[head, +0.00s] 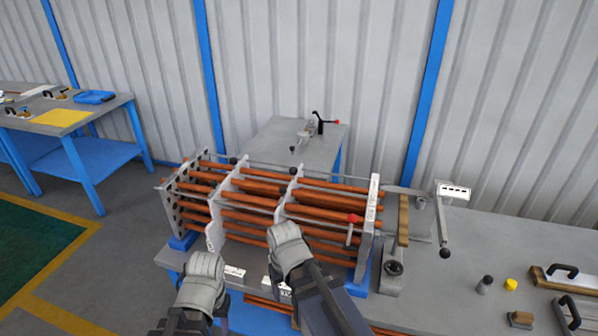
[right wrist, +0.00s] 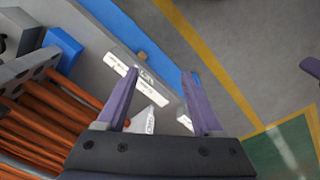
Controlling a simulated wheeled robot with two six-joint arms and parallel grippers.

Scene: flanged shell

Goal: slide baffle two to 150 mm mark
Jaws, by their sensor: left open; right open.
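A bundle of copper-coloured tubes (head: 250,203) lies across the bench, passing through two thin white baffle plates. The left baffle (head: 226,202) and the middle baffle (head: 284,196) stand upright; which is number two I cannot read. My left gripper (head: 204,264) is in front of the left baffle's lower end, its fingers hidden. My right gripper (head: 285,235) is in front of the middle baffle's lower end. In the right wrist view my right gripper (right wrist: 158,72) is open, with a white lettered tab (right wrist: 152,120) between its fingers, not visibly gripped. White labels (head: 235,271) lie along the bench's front; their marks are unreadable.
A perforated end plate (head: 178,208) stands at the left and a labelled plate (head: 368,225) at the right. A red-knobbed lever (head: 352,221) and a crank (head: 444,225) stand near the right plate. Floor in front and left is clear.

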